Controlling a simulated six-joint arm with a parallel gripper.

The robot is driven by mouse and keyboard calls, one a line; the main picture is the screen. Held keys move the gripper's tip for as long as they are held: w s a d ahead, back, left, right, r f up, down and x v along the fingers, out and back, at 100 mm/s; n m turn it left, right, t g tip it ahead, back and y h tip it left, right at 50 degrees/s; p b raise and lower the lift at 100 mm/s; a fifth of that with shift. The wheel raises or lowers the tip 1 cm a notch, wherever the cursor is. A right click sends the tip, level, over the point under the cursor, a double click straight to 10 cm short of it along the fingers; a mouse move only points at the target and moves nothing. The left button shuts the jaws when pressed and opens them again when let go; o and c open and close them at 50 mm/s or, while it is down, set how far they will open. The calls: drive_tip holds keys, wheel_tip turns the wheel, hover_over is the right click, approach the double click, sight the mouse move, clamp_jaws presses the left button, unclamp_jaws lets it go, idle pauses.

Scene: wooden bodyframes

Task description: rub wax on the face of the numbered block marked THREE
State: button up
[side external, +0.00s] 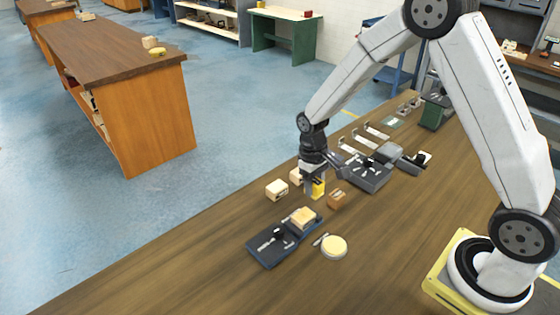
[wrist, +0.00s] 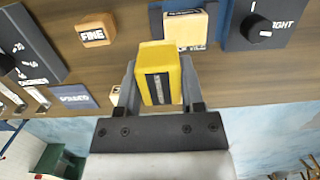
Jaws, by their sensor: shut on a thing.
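My gripper (side external: 314,182) is shut on a yellow block (wrist: 161,78) with a dark stripe down one face; the block also shows in the side view (side external: 318,189). I cannot tell whether it touches the table. Light wooden blocks stand beside the gripper: one at its left (side external: 277,189), another partly behind it (side external: 295,176). A wooden block (side external: 303,216) sits on a dark blue fixture (side external: 266,252); it has printing in the wrist view (wrist: 187,28). I cannot read THREE on any block. A round, pale yellow-topped tin or disc (side external: 334,247), possibly wax, lies in front.
A brown block marked FINE (wrist: 95,30) stands right of my gripper in the side view (side external: 337,199). A dark device with levers (side external: 367,173) and small metal parts (side external: 377,131) lie behind. The tabletop (side external: 180,270) is clear at the front left.

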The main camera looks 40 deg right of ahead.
drive_tip(key=shift+r, duration=1.05)
